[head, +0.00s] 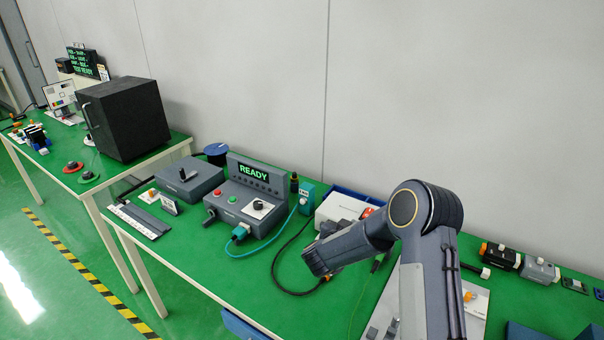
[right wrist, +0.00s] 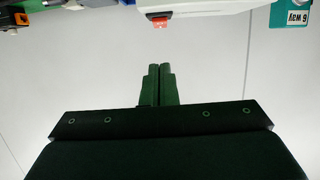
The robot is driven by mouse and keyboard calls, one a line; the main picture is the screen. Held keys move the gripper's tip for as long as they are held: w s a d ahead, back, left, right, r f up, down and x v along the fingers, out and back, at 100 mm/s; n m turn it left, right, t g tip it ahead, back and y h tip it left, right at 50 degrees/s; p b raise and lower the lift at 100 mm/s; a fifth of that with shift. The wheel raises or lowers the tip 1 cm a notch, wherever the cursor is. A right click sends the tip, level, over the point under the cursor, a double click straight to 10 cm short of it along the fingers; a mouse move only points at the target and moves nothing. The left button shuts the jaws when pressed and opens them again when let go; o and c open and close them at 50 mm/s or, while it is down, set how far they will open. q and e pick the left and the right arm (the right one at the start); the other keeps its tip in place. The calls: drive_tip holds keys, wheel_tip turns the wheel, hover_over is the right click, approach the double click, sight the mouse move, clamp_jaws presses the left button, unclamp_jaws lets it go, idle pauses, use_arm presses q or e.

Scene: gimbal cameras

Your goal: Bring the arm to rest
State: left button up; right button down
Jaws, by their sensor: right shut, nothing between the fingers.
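My right arm (head: 420,262) rises from the lower right of the head view, bends at a high elbow and reaches left over the green bench. Its hand end hangs in front of the white box; the fingertips are hard to make out there. In the right wrist view the two fingers of my right gripper (right wrist: 158,72) lie side by side, shut and empty. They point toward the white box (right wrist: 205,8) with its red switch (right wrist: 160,22), and touch nothing visible. My left gripper is not in view.
On the green bench (head: 300,312) stand a READY control box (head: 245,205), a grey switch box (head: 188,182) and a teal block (head: 306,194). Cables run near the arm. Small devices (head: 540,270) sit at right. A black cabinet (head: 125,118) stands on the far left table.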

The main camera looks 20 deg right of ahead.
drive_tip(key=a+r+n+t+y, duration=0.1)
drive_tip(key=a+r+t+y, duration=0.15)
drive_tip(key=r, duration=0.35)
drive_tip(key=a+r+n+t+y, duration=0.1)
drive_tip(key=a+r+y, duration=0.1)
drive_tip(key=r+y, duration=0.3)
drive_tip(key=s+a+r+n+y, duration=0.5)
drive_tip(key=s+r, duration=0.3)
drive_tip(key=s, duration=0.3)
drive_tip(key=s+a+f+g+y, duration=0.1)
drive_tip(key=s+a+f+g, duration=0.1)
drive_tip(key=s, duration=1.1)
drive_tip(key=s+a+f+n+g+y, duration=0.1)
drive_tip(key=s+a+f+g, duration=0.2)
drive_tip(key=s, duration=1.1)
drive_tip(key=g, duration=0.2)
drive_tip(key=shift+a+f+g, duration=0.2)
drive_tip(key=shift+f+g, duration=0.15)
drive_tip(key=shift+f, duration=0.05)
